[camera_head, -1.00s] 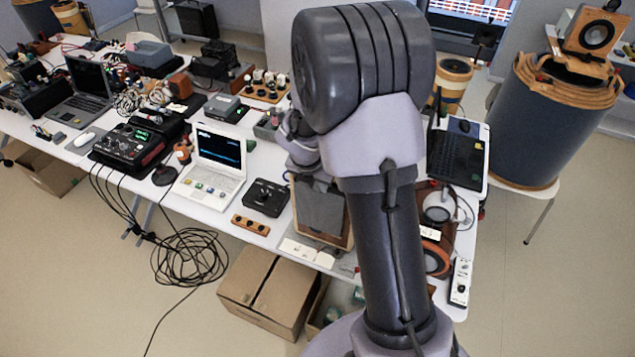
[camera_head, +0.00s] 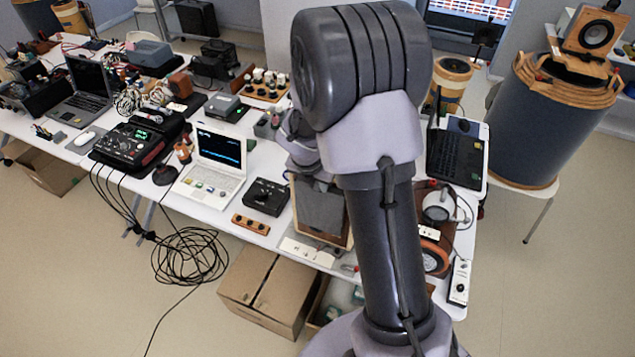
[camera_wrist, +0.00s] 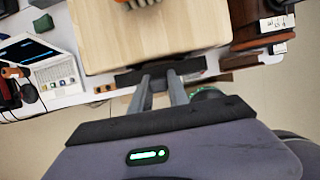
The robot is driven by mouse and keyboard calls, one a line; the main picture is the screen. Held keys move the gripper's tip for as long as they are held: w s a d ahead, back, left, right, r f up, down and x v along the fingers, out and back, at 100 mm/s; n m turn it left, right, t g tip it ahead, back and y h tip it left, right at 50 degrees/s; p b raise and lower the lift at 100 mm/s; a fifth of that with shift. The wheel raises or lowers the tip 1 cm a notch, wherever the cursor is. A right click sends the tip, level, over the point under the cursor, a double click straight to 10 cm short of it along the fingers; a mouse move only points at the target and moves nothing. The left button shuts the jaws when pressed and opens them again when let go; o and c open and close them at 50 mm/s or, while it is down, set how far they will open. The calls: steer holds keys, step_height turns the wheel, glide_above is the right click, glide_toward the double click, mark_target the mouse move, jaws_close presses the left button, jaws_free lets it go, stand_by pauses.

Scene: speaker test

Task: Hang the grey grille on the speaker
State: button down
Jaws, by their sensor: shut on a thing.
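The grey grille (camera_head: 320,208) is a flat panel upright in front of the speaker (camera_head: 347,238), whose wooden edges show around its right side and bottom. In the wrist view the grille (camera_wrist: 128,77) appears edge-on as a dark bar along the front edge of the pale wooden speaker top (camera_wrist: 150,38). My gripper (camera_wrist: 160,77) is shut on the grille's upper edge. I cannot tell whether the grille touches the speaker front. In the head view my arm hides the gripper and part of the speaker.
A white laptop (camera_head: 218,158) and a black box (camera_head: 266,197) stand left of the speaker. Headphones (camera_head: 437,207) and a power strip (camera_head: 459,282) lie to the right. A cardboard box (camera_head: 262,290) is on the floor below the table's front edge.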

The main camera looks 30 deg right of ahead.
steer(key=shift+w+d+p, duration=0.3)
steer(key=shift+d+p, duration=0.1)
steer(key=shift+p, duration=0.05)
stand_by(0.6)
steer(key=shift+f, duration=0.6)
stand_by(1.4)
steer(key=c, duration=1.2)
jaws_free()
steer(key=p+v, duration=0.4)
steer(key=v, duration=1.4)
steer(key=s+a+f+m+t+y+b, duration=0.1)
steer(key=s+a+f+m+b, duration=0.3)
steer(key=s+m+b, duration=0.2)
steer(key=s+a+f+m+t+y+b, duration=0.1)
steer(key=s+a+f+m+b, duration=0.4)
steer(key=m+b, duration=0.6)
steer(key=s+a+f+m+t+y+b, duration=0.1)
steer(key=s+a+f+m+y+b, duration=0.2)
steer(key=s+m+b, duration=0.6)
steer(key=shift+s+a+f+m, duration=0.1)
steer(key=shift+a+f+m, duration=0.4)
steer(key=shift+m, duration=0.5)
steer(key=shift+s+a+f+m, duration=0.1)
steer(key=shift+a+f+m, duration=0.4)
steer(key=shift+m, duration=0.5)
